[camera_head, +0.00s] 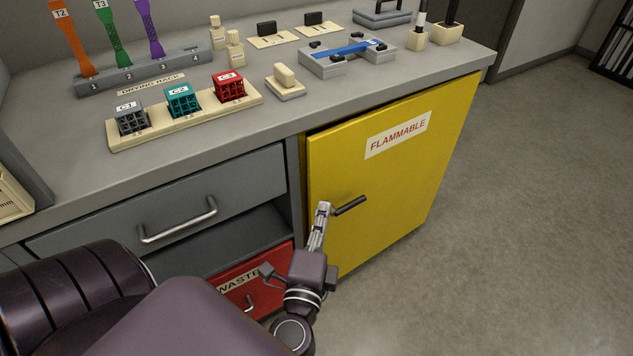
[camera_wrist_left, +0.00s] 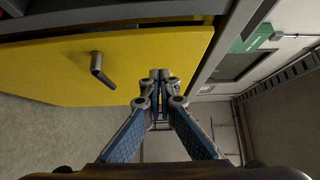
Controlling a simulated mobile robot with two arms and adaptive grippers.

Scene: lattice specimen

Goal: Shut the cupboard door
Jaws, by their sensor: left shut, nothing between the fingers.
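The yellow cupboard door (camera_head: 400,180) with a FLAMMABLE label is under the counter at the right in the head view. It looks slightly ajar, with a dark gap along its top edge. Its dark bar handle (camera_head: 350,206) is near its left edge. In the left wrist view the door (camera_wrist_left: 130,62) fills the upper left, with the handle (camera_wrist_left: 101,70) left of the fingers. My left gripper (camera_head: 323,208) is shut and empty, its fingertips in front of the door beside the handle; contact cannot be told. In the wrist view its fingertips (camera_wrist_left: 160,75) meet. My right gripper is not in view.
A grey drawer (camera_head: 170,205) with a metal handle and a red waste bin (camera_head: 255,280) are left of the cupboard. The counter (camera_head: 60,185) holds a drying rack (camera_head: 150,72), a tray of cubes (camera_head: 190,112) and a clamp fixture (camera_head: 347,55). Floor at right is clear.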

